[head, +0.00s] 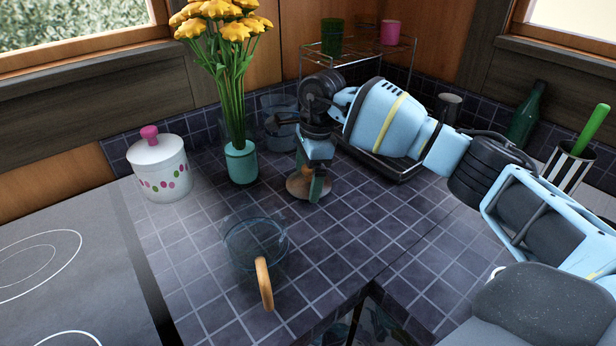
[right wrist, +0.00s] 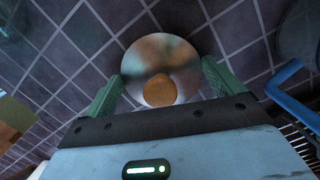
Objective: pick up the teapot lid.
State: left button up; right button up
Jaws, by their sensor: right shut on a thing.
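The teapot lid (head: 296,187) is a round, shiny disc with a wooden knob, below my right gripper (head: 316,183) in the head view. In the right wrist view the lid (right wrist: 160,52) lies between the green fingers, its knob (right wrist: 160,91) towards the palm. My right gripper is shut on the lid, with a finger at each side. I cannot tell whether the lid touches the counter. A clear glass vessel (head: 236,246) with a wooden handle stands nearer, to the left of the lid. My left gripper is not in view.
A teal vase (head: 241,165) of yellow flowers and a white jar (head: 158,172) with a pink knob stand at the left. A glass (head: 276,133) is behind the gripper. A wire rack (head: 345,52), green bottle (head: 525,122) and striped cup (head: 568,168) are behind and right.

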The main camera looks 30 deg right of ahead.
jog(key=shift+r, duration=0.65)
notch_tip(320, 180, up, 2)
jog(key=shift+r, duration=0.1)
jog(key=s+a, duration=0.1)
jog(key=s, duration=0.4)
jog(key=s+a+r, duration=0.1)
jog(key=s, duration=0.4)
jog(key=s+a+b, duration=0.1)
jog(key=s+a, duration=0.1)
jog(key=s, duration=0.3)
jog(key=shift+s+r, duration=0.15)
jog(key=shift+s, duration=0.1)
